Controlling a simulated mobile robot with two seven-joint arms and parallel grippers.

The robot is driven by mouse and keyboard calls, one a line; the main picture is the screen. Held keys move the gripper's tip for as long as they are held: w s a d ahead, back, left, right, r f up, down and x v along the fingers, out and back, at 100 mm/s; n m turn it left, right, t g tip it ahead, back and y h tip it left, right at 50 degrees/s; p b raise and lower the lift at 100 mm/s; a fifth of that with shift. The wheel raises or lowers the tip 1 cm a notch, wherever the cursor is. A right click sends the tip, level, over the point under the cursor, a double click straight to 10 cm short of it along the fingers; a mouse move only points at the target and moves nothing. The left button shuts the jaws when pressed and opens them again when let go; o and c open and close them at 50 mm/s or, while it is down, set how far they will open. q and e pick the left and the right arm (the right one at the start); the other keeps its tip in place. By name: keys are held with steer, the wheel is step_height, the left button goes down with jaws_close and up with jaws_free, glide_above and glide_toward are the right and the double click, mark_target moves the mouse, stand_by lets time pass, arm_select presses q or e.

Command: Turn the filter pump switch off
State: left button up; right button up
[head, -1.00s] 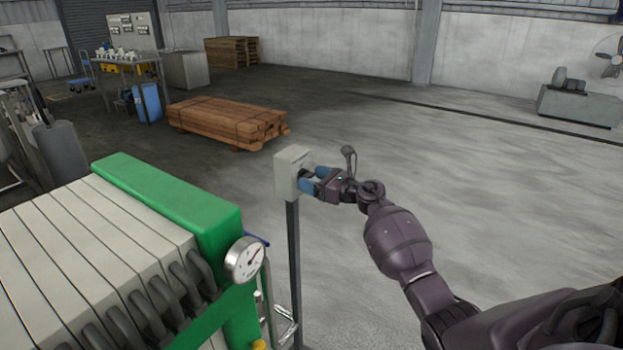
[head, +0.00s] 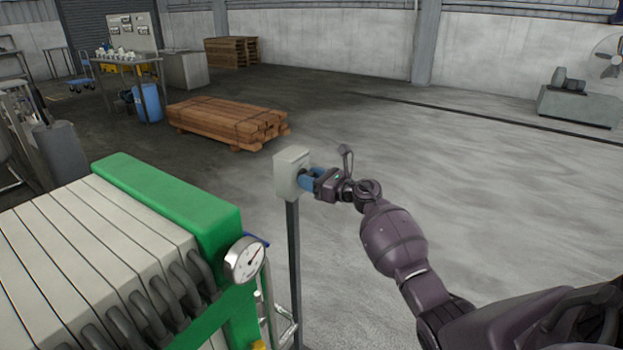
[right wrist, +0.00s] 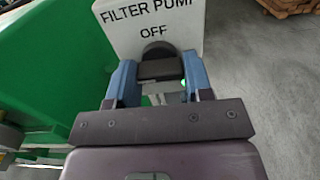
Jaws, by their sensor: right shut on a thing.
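The filter pump switch box (head: 290,162) is a pale grey box on a dark post in the head view. In the right wrist view its face (right wrist: 122,28) reads "FILTER PUMP" and "OFF". A black switch knob (right wrist: 160,68) sits below the lettering. My right gripper (head: 308,178) reaches the box from the right, its blue fingers on either side of the knob. In the right wrist view the gripper (right wrist: 160,82) is shut on the knob. The knob's lower part is hidden by the gripper. My left gripper is not in view.
A filter press with a green end plate (head: 185,200) and a pressure gauge (head: 245,259) stands left of the post (head: 293,265). A stack of timber (head: 228,122) lies behind the box.

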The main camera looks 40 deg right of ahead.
arm_select(q)
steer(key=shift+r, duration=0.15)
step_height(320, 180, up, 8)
steer(key=p, duration=0.7)
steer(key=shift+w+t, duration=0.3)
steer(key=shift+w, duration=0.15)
arm_select(e)
steer(key=m, duration=1.7)
steer(key=shift+m, duration=0.3)
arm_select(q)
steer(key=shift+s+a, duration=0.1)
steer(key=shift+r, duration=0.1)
arm_select(e)
steer(key=shift+m, duration=0.3)
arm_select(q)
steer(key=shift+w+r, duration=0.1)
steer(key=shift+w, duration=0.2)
arm_select(e)
steer(key=o, duration=0.9)
